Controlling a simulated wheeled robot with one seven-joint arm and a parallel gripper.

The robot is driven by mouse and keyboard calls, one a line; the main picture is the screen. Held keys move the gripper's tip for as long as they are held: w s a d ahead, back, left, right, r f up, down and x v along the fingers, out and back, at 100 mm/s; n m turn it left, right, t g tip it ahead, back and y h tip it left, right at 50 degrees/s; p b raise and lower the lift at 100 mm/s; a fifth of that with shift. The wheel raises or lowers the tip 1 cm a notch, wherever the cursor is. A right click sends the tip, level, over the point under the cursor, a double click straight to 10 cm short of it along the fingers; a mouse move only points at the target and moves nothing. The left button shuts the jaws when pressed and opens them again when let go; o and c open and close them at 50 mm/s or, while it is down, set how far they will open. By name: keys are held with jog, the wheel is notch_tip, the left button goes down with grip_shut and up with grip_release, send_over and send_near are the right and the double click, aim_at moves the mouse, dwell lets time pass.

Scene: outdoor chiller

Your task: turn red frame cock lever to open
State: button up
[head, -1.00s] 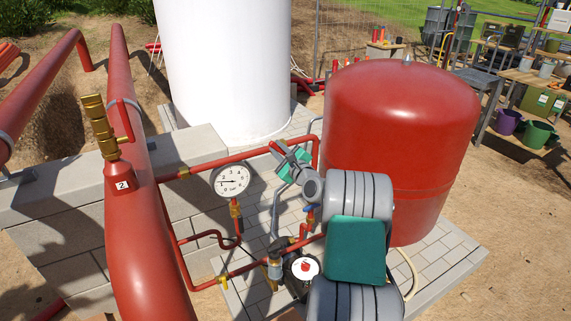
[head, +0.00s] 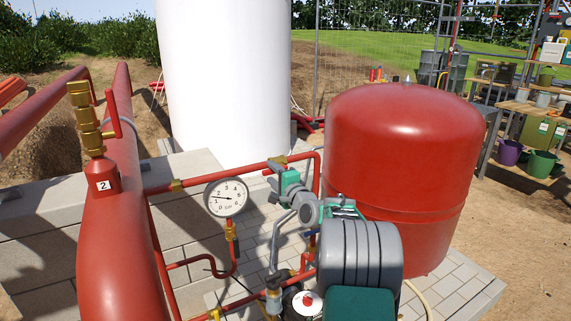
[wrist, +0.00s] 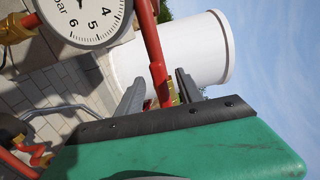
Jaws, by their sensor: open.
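A red lever (head: 114,113) stands upright beside a brass valve (head: 86,118) on the large red pipe marked 2, at the left of the head view. I cannot tell whether it is the lever the task names. My gripper (head: 281,174) is at the upper red cross pipe, right of the round gauge (head: 226,197). In the wrist view my gripper (wrist: 160,84) is open, its two grey fingers on either side of a red pipe and a brass fitting (wrist: 173,94). Whether they touch these is unclear. The green hand body hides what lies below.
A red tank (head: 402,150) stands right of my arm, and a white tank (head: 222,75) stands behind. Red pipes (head: 130,240) run at the left. A low block wall (head: 40,230) lies beneath them. Shelves with buckets (head: 508,151) stand at the far right.

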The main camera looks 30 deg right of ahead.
jog(key=o, duration=0.5)
jog(key=s+b, duration=0.1)
jog(key=s, duration=0.6)
jog(key=shift+a+b, duration=0.2)
jog(key=shift+b, duration=0.2)
jog(key=shift+s, duration=0.15)
